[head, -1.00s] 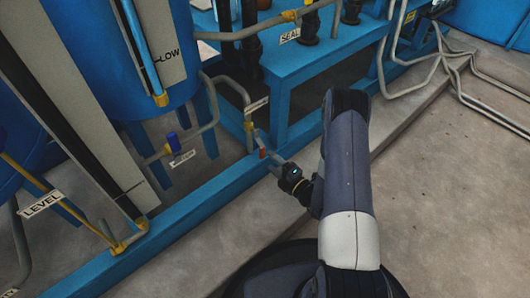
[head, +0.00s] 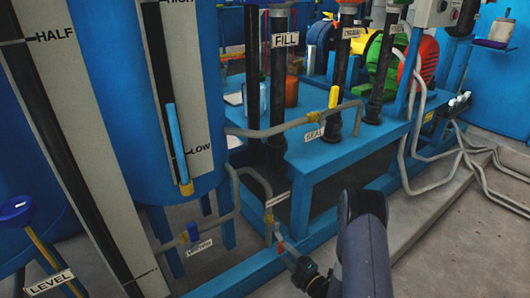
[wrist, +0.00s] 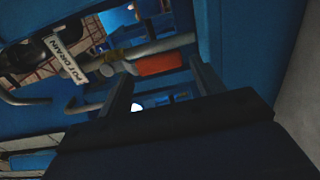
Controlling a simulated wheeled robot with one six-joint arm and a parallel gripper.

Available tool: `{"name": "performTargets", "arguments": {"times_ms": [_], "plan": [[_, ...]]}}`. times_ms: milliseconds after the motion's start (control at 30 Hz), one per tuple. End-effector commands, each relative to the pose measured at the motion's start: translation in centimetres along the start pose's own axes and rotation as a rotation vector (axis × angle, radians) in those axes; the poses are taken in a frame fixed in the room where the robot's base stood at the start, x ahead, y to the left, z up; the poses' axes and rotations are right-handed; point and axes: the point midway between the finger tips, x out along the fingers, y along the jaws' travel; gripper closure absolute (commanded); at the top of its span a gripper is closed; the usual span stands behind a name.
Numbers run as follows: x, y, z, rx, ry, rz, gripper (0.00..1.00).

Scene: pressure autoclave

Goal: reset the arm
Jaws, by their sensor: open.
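My arm shows at the lower middle of the head view, its dark wrist end close to a small red valve handle (head: 281,247) on a low grey pipe. My gripper (wrist: 163,82) shows in the wrist view with its two dark fingers apart. An orange-red handle (wrist: 158,64) shows in the gap between the fingers, just beyond the tips. I cannot tell whether a finger touches it. Nothing is held between the fingers. In the head view the fingers are too small to make out.
A "POT DRAIN" label (wrist: 68,60) hangs beside the handle. A blue frame rail (head: 225,283), a blue tank (head: 160,100) and a blue bench (head: 340,165) with black pipes stand close by. Grey pipes (head: 420,165) run along the right. Concrete floor at the lower right (head: 465,240) is clear.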

Motion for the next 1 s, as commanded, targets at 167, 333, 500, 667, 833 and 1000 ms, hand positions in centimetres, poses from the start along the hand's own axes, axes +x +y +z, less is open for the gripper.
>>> {"name": "performTargets", "arguments": {"times_ms": [167, 333, 500, 667, 833, 1000], "plan": [[3.5, -0.2, -0.1, -0.002, 0.004, 0.004, 0.36], [5.8, -0.1, -0.1, 0.000, 0.001, 0.003, 0.36], [6.5, 0.1, -0.1, 0.014, 0.000, 0.001, 0.36], [6.5, 0.1, -0.2, 0.024, -0.001, 0.001, 0.36], [6.5, 0.1, -0.2, 0.024, -0.001, 0.001, 0.36], [6.0, 0.1, 0.1, 0.005, -0.002, 0.000, 0.36]]}}
